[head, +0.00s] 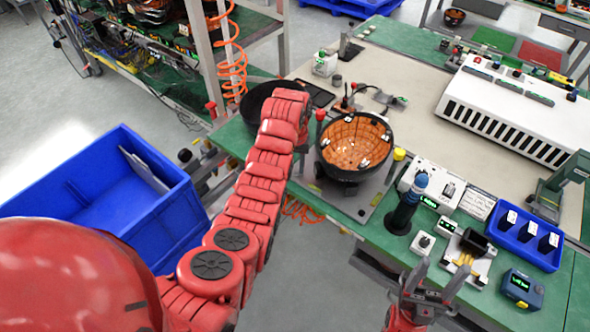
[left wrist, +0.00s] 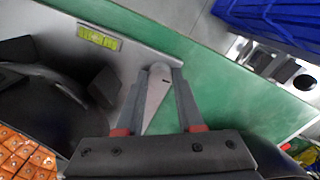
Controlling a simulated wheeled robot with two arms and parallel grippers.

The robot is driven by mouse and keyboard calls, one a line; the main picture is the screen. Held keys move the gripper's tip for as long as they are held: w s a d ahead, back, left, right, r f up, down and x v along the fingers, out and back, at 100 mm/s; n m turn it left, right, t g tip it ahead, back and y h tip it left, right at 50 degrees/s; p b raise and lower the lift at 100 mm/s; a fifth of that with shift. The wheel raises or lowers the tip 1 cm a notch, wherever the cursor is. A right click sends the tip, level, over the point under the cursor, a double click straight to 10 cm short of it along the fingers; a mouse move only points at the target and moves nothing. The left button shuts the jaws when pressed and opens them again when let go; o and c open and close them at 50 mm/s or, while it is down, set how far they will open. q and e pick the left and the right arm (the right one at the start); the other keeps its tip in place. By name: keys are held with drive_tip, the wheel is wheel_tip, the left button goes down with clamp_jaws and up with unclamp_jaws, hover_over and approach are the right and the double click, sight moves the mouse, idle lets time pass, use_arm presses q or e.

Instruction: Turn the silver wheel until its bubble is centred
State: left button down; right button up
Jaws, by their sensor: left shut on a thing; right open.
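The silver wheel (left wrist: 158,76) shows in the left wrist view as a grey rounded piece with a short dark mark, between the two fingers of my left gripper (left wrist: 161,84). The gripper is shut on it. A yellow-green bubble vial (left wrist: 98,37) is set on the grey plate, up and left of the wheel; its bubble is too small to place surely. In the head view my left arm covers the wheel and its own gripper. My right gripper (head: 438,275) is open and empty at the table's front edge in the head view.
A dark bowl lined with orange tiles (head: 352,143) stands on the grey plate beside my left arm. A dark bottle-shaped tool (head: 405,208), small devices and a blue tray (head: 522,240) stand to the right. A blue bin (head: 110,195) is at left.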

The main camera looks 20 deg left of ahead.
use_arm(q)
drive_tip(key=n, duration=0.2)
drive_tip(key=shift+n+b, duration=0.4)
drive_tip(key=shift+n, duration=1.6)
drive_tip(key=c, duration=0.5)
unclamp_jaws()
drive_tip(key=shift+r, duration=0.1)
